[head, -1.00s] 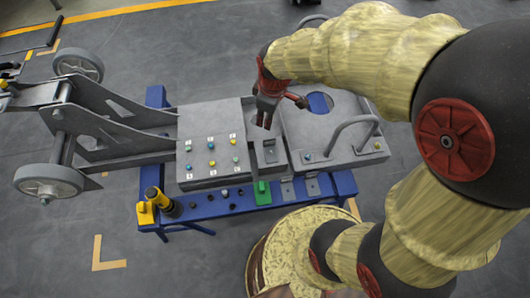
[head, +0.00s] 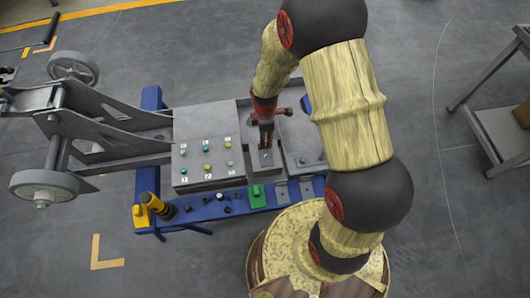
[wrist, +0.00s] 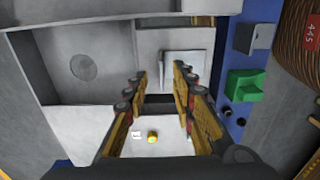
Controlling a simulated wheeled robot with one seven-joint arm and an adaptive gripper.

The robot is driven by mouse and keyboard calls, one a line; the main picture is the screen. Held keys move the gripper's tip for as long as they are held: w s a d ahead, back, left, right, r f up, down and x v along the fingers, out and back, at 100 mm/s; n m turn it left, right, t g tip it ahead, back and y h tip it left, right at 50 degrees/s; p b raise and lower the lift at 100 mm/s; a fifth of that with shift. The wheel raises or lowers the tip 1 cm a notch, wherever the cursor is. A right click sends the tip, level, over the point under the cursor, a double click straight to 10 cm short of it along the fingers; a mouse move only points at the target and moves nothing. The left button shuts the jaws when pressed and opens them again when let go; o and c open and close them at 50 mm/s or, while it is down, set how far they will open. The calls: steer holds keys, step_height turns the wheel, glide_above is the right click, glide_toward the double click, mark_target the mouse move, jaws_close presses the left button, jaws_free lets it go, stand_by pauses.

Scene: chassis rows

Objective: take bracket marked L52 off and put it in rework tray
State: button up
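A small grey bracket (head: 265,158) sits in the recess of the chassis, right of the panel with coloured knobs. In the wrist view a light grey plate-like bracket (wrist: 186,66) lies just beyond the fingertips. No L52 marking is readable on it. My gripper (head: 266,141) points down above the bracket; in the wrist view my gripper (wrist: 161,80) has its two fingers apart with nothing held between them. I cannot make out a tray marked for rework.
The chassis panel (head: 207,145) carries several coloured knobs and small labels. A blue bench (head: 222,210) below holds a green block (head: 257,196), two grey plates (head: 281,193) and dark small parts. A yellow-black tool (head: 157,206) stands at left. A grey table (head: 484,78) is at far right.

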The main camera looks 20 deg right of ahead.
mark_target(266, 154)
steer(key=f, duration=0.2)
steer(key=f+b, duration=0.1)
steer(key=f, duration=0.1)
steer(key=shift+a+f+b, duration=0.2)
steer(key=shift+f+b, duration=0.1)
steer(key=shift+f, duration=0.05)
steer(key=shift+r, duration=0.1)
steer(key=shift+c, duration=0.8)
jaws_close()
